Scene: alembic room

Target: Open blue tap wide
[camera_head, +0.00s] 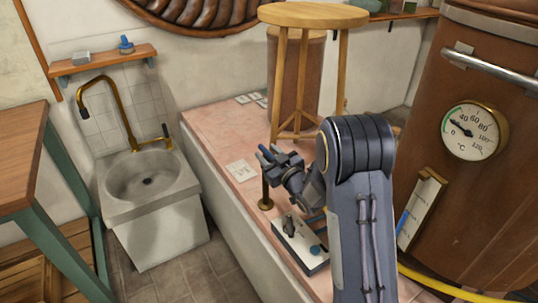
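A brass post (266,188) with a round foot stands on the pink-topped ledge. A blue lever-like piece (266,153) shows at its top, right at my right gripper (274,158). The gripper reaches in from the right, its fingers pointing left at that piece. The parts overlap, so I cannot tell whether the fingers touch or grip it. A second tap (125,115), a brass gooseneck, stands at the sink and has a small dark blue handle (165,131) on its right side; no gripper is near it. My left gripper is out of view.
A white control box (300,246) with a lever and blue knob sits on the ledge (215,125) below my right arm. A wooden stool (313,15) stands behind. A copper vat (480,190) with a dial fills the right. The sink (190,182) is at left.

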